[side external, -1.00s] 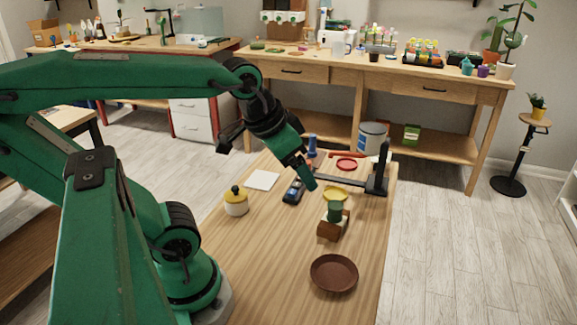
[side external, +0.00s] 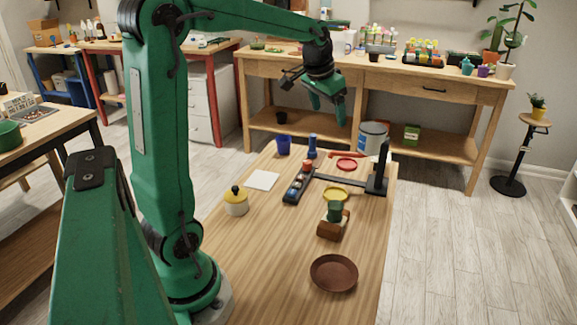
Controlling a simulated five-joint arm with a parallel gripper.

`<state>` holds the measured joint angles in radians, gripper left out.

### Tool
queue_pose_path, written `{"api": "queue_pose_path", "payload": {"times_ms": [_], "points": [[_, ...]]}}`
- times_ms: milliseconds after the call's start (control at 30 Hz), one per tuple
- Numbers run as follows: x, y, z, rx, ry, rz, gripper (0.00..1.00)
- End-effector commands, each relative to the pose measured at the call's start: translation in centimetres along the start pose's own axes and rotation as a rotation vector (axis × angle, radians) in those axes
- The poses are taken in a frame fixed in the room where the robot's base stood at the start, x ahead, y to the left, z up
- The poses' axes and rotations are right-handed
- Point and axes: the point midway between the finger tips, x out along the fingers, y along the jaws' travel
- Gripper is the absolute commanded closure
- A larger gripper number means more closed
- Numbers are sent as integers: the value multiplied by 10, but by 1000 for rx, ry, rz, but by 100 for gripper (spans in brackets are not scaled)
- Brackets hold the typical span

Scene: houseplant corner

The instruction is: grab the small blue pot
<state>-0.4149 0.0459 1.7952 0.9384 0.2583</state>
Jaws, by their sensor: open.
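The small blue pot (side external: 283,146) stands upright at the far left edge of the wooden table (side external: 270,260), dark blue. My gripper (side external: 328,113) is raised above the far end of the table, up and to the right of the pot in the picture. Its fingers point down, are open and hold nothing. It is clear of the pot.
A blue bottle (side external: 312,147) stands right of the pot. The near left table is bare.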

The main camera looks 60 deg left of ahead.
Motion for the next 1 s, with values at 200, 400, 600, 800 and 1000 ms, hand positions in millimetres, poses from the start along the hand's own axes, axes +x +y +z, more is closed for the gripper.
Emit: {"api": "queue_pose_path", "payload": {"times_ms": [200, 400, 600, 800, 1000], "points": [[38, -53, -24, -33, -39, -21, 23], [76, -104, -36, -58, -71, -36, 23], [117, -158, -37, -85, -101, -48, 23], [160, -212, -27, -112, -131, -57, 23], [201, -259, -8, -137, -159, -62, 23]]}}
